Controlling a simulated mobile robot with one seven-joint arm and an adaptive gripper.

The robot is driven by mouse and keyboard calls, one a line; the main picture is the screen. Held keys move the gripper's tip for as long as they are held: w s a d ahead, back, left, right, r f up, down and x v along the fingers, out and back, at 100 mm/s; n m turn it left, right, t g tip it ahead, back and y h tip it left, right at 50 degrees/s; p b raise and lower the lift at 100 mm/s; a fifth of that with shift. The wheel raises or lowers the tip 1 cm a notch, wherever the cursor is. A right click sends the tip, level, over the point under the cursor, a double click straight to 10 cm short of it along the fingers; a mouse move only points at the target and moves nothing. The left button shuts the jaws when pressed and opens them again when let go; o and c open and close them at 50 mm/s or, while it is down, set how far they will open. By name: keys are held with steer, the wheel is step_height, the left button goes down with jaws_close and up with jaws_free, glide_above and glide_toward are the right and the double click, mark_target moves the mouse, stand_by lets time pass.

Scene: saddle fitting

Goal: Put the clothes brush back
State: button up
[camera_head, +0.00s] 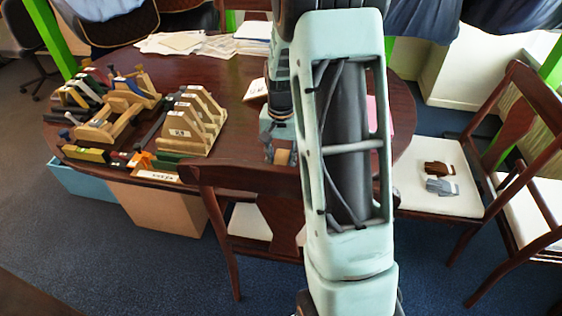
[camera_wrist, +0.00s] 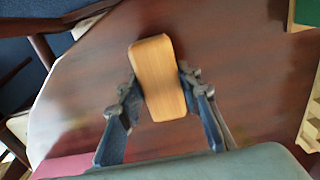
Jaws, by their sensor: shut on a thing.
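My gripper (camera_wrist: 160,92) is shut on a wooden-backed block with rounded corners, which looks like the clothes brush (camera_wrist: 158,78). One finger is on each long side in the wrist view. Bristles are not visible from this angle. In the head view my gripper (camera_head: 280,143) hangs over the near part of the table, partly behind my arm, with a small tan end of the brush (camera_head: 282,157) showing below it. I cannot tell whether the brush touches the tabletop.
The dark round table (camera_head: 232,130) holds wooden stands (camera_head: 190,125), clamps and tools (camera_head: 105,105) at left, and papers (camera_head: 175,43) at the back. A chair (camera_head: 250,180) stands against its near edge. A brown item (camera_head: 438,169) and a grey item (camera_head: 441,187) lie on the right chair's seat.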

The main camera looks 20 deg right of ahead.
steer(key=shift+f, duration=0.1)
steer(key=shift+f, duration=0.15)
steer(key=o, duration=1.2)
